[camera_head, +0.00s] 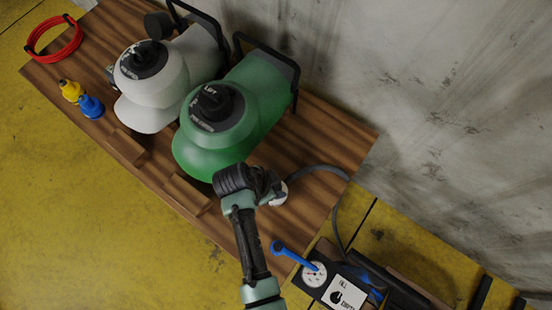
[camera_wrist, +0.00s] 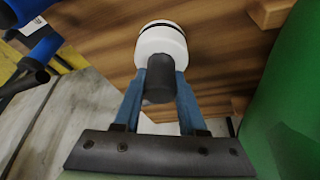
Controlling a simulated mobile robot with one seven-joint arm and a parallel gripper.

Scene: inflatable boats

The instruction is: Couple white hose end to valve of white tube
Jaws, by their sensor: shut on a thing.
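My gripper (camera_head: 272,190) is shut on the white hose end (camera_head: 281,194), at the lower right of the green tube. In the wrist view the blue fingers (camera_wrist: 160,82) clasp the dark stem of the hose end (camera_wrist: 162,42). Its white head with a black ring is beyond the fingertips, over the wood. A dark hose (camera_head: 330,176) runs from near the hose end toward the pump. The white tube (camera_head: 150,113) stands farther left on the bench, with a dark valve (camera_head: 140,60) on top. The hose end is well apart from that valve.
The green tube (camera_head: 210,158), with its own dark valve (camera_head: 212,101), stands between my gripper and the white tube. Yellow and blue fittings (camera_head: 90,105) and a red hose coil (camera_head: 54,38) are at left. A pump with gauge (camera_head: 314,273) sits at lower right.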

